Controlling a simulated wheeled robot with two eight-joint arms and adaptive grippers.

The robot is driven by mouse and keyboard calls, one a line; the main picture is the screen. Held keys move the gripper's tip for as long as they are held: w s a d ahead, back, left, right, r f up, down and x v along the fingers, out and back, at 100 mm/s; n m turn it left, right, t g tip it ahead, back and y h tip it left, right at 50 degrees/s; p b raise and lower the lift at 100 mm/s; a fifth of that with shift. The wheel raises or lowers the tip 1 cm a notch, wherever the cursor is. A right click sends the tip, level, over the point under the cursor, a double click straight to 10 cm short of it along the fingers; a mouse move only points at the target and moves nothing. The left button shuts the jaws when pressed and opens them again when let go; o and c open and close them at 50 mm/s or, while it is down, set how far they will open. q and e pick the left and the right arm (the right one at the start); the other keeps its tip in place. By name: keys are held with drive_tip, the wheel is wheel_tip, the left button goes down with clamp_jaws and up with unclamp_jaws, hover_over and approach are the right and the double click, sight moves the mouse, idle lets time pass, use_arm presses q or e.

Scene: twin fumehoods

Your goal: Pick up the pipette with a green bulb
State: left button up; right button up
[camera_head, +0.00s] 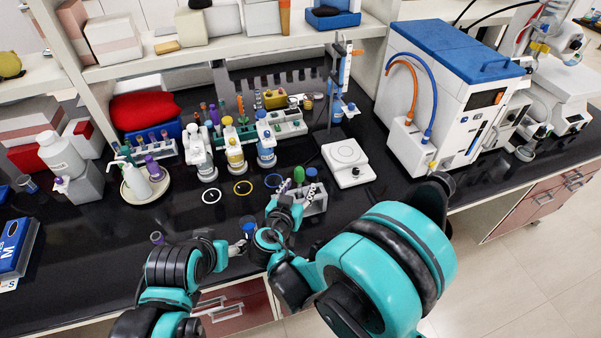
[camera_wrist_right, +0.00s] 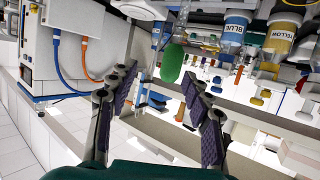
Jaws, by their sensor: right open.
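The green bulb (camera_head: 299,174) of the pipette stands up near the front of the bench, beside a small grey rack (camera_head: 320,204). In the right wrist view the green bulb (camera_wrist_right: 172,63) shows beyond and between the open fingers. The pipette's tube is mostly hidden. My right gripper (camera_head: 295,190) is open and empty, close to the bulb on its near side; its fingers also show in the wrist view (camera_wrist_right: 158,82). I cannot tell if a finger touches the bulb. My left gripper (camera_head: 240,246) is at the bench's front edge, and its fingers are unclear.
A white stirrer plate (camera_head: 345,154) is behind to the right. Bottles with yellow (camera_head: 235,154) and blue (camera_head: 266,152) labels stand behind, with coloured rings on the bench before them. A blue cup (camera_head: 248,224) is near my left gripper.

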sight(298, 177)
drive_tip(key=shift+w+a+t, duration=0.25)
drive_tip(key=shift+a+t, duration=0.05)
drive_tip(key=shift+a, duration=0.25)
drive_tip(key=x, duration=0.7)
drive_tip(key=shift+w+a+f, duration=0.2)
drive_tip(key=shift+w+a, duration=0.05)
drive_tip(key=shift+a, duration=0.05)
drive_tip(key=shift+s+r, duration=0.1)
drive_tip(key=shift+c, duration=0.9)
drive_tip(key=c, duration=0.8)
wheel_tip(298, 177, up, 18)
drive_tip(key=p, duration=0.3)
drive_tip(key=shift+o, duration=0.3)
